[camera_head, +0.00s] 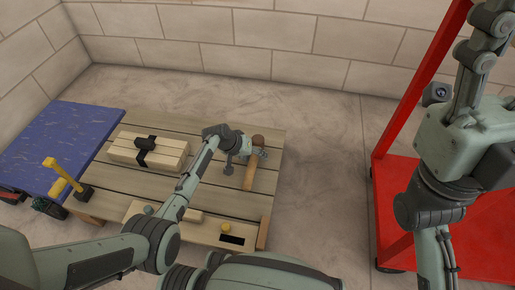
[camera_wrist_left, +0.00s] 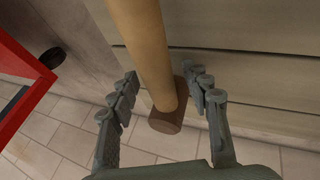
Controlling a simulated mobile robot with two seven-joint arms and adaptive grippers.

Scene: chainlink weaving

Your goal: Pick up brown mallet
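The brown mallet lies on the wooden table, with a light wood handle (camera_head: 249,177) and a dark brown head (camera_head: 258,140). My left gripper (camera_head: 246,160) is over the mallet near its head. In the left wrist view, the mallet's head (camera_wrist_left: 168,116) and handle (camera_wrist_left: 145,45) show between the left gripper's fingers (camera_wrist_left: 160,75). The fingers are apart, with visible gaps to the mallet on both sides. My right gripper (camera_head: 482,80) is raised at the upper right, away from the table. Its finger opening is unclear.
The wooden table (camera_head: 215,180) also holds a pale wooden block with a black clamp (camera_head: 145,146). A blue mat (camera_head: 60,140) and a yellow-handled tool (camera_head: 62,172) are at the left. A red frame (camera_head: 411,90) stands at the right. Bare floor lies between table and frame.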

